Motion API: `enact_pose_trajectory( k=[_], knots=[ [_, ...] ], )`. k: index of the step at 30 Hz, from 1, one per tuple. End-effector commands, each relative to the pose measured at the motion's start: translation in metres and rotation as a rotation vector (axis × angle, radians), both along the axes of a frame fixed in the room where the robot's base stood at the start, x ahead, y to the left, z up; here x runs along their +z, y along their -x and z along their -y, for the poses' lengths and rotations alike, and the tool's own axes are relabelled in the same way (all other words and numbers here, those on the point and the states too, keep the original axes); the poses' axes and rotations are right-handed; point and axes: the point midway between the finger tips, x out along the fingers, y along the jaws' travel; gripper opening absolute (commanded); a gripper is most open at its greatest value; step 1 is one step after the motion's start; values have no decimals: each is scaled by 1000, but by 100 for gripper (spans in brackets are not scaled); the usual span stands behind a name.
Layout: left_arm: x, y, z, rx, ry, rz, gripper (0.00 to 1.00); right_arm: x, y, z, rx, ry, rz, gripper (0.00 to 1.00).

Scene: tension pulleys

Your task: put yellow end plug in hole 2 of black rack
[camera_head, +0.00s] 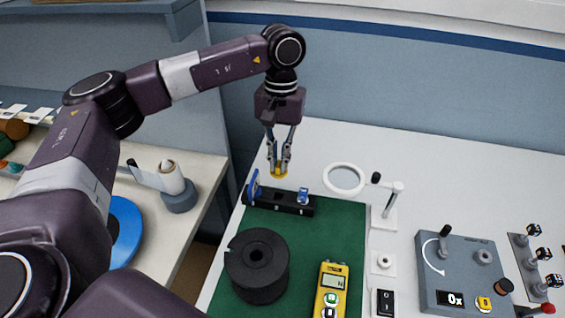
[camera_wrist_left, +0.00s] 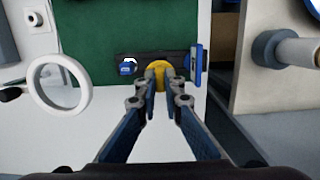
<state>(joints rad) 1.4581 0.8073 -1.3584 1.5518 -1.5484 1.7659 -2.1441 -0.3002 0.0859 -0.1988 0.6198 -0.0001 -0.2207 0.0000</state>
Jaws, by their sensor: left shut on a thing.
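The yellow end plug (camera_head: 279,172) is between the fingertips of my left gripper (camera_head: 279,162), which is shut on it. In the left wrist view the yellow end plug (camera_wrist_left: 158,70) also shows between the fingertips of the left gripper (camera_wrist_left: 158,86). The black rack (camera_head: 279,203) lies at the back edge of the green mat, below the plug in the head view. A blue part stands upright at its left end, and a smaller blue part sits toward its right end. The plug hides the rack's middle in the wrist view. My right gripper is not in view.
A magnifier ring (camera_head: 344,179) on a stand is right of the rack. A black cylinder (camera_head: 257,266) and a yellow meter (camera_head: 331,290) are on the green mat (camera_head: 335,235). A grey crank box (camera_head: 458,270) stands at right. The white table behind the rack is clear.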

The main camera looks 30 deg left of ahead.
Motion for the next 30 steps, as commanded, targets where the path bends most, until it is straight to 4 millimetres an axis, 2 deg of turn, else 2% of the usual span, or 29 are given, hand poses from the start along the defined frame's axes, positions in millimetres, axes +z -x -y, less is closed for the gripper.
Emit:
enact_pose_trajectory(
  k=[11,24,30],
  knots=[
    [-16,-1,-2,5,-1,-1,0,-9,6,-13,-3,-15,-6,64],
    [-59,0,-2,5,-2,0,0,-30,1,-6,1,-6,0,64],
    [-70,0,-2,5,-2,0,0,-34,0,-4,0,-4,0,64]
  ],
)
